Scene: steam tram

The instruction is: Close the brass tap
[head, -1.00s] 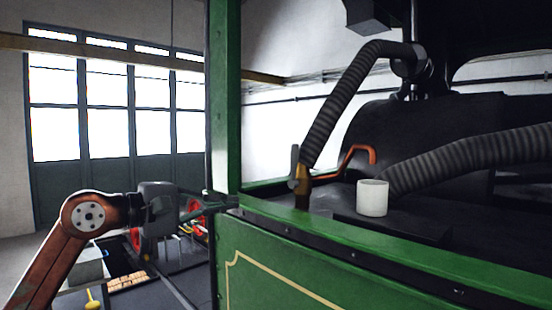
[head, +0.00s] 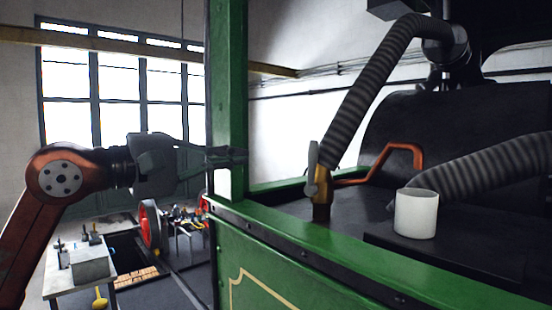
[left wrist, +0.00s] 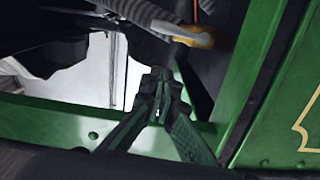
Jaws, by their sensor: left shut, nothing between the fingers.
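The brass tap (head: 321,188) stands upright at the end of a ribbed dark hose, just inside the green side wall of the tram. Its grey lever handle (head: 312,166) points roughly upward in the head view. In the left wrist view the brass body (left wrist: 205,31) and the pale lever (left wrist: 180,33) show near the top, beyond the fingertips. My left gripper (head: 243,156) is shut and empty, in front of the green post and left of the tap, apart from it. It also shows in the left wrist view (left wrist: 159,92). My right gripper is not in view.
A white cup (head: 416,214) stands on a dark ledge right of the tap. An orange-red bent pipe (head: 404,147) runs behind the tap. The green post (head: 228,80) and green side wall (head: 300,265) edge the cab. A workbench (head: 75,265) stands lower left.

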